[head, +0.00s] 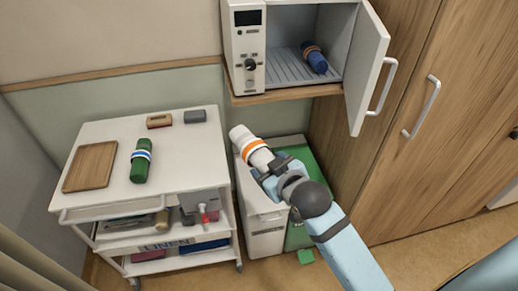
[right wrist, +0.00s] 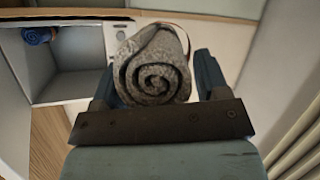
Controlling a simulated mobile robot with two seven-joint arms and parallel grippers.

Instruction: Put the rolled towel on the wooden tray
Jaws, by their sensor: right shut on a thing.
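My right gripper (head: 268,172) is shut on a white rolled towel (head: 247,143) with an orange band, held up in the air right of the cart. In the right wrist view the towel's spiral end (right wrist: 155,78) shows between the fingers. The wooden tray (head: 90,167) lies flat and empty on the left of the white cart top, left of the held towel and apart from it. My left gripper is not in view.
A green roll (head: 141,165) lies right beside the tray. Bins (head: 264,225) stand below.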

